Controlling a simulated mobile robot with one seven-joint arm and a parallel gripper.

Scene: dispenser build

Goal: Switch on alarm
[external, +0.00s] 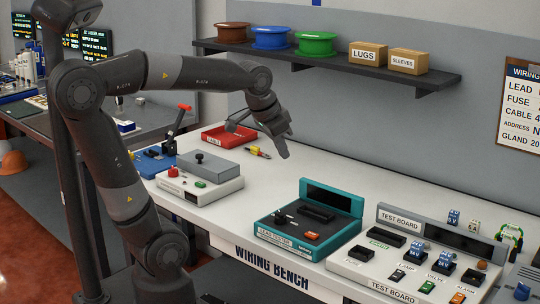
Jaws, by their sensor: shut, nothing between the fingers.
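The grey test board (365,265) lies at the right front of the white wiring bench. Along its front edge sit small rocker switches: a dark one (397,275), a green one (427,287) and an orange one (457,298). Their labels are too small to read surely, so I cannot tell which is the alarm's, nor the switch positions. My gripper (284,155) is shut and empty, pointing down above the back of the bench, well to the left of the test board and apart from it.
The teal lead tester (310,228) stands between my gripper and the test board. A grey-and-white device (200,178) and a red tray (228,136) are at left. A dark shelf (330,66) with spools and boxes overhangs behind. Bare bench shows below my gripper.

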